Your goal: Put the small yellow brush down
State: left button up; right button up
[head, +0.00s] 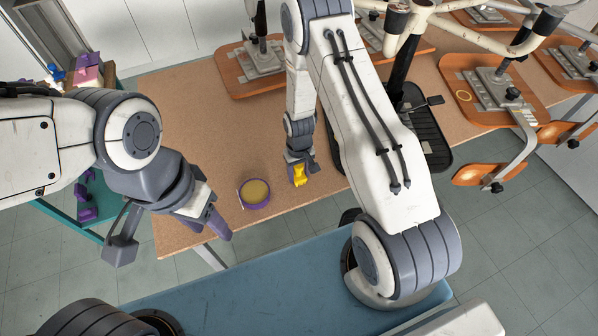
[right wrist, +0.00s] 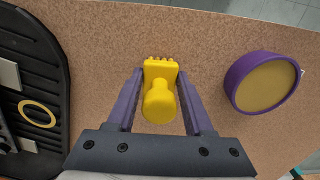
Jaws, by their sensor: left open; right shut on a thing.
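The small yellow brush (head: 299,175) is between the fingers of my right gripper (head: 300,170), over the brown table near its front edge. In the right wrist view the brush (right wrist: 160,95) has its knob towards the camera and its toothed edge away from it. The purple fingers of my right gripper (right wrist: 161,100) are shut on its sides. Whether the brush touches the table is unclear.
A round purple-rimmed dish (head: 255,193) with a yellowish inside sits left of the brush; it also shows in the right wrist view (right wrist: 262,82). A black tray-like base (head: 425,135) stands to the right. Stripped chair parts (head: 490,85) lie further right.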

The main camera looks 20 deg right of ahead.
jog(key=shift+f, duration=0.2)
jog(key=o, duration=1.2)
jog(key=shift+r, duration=0.1)
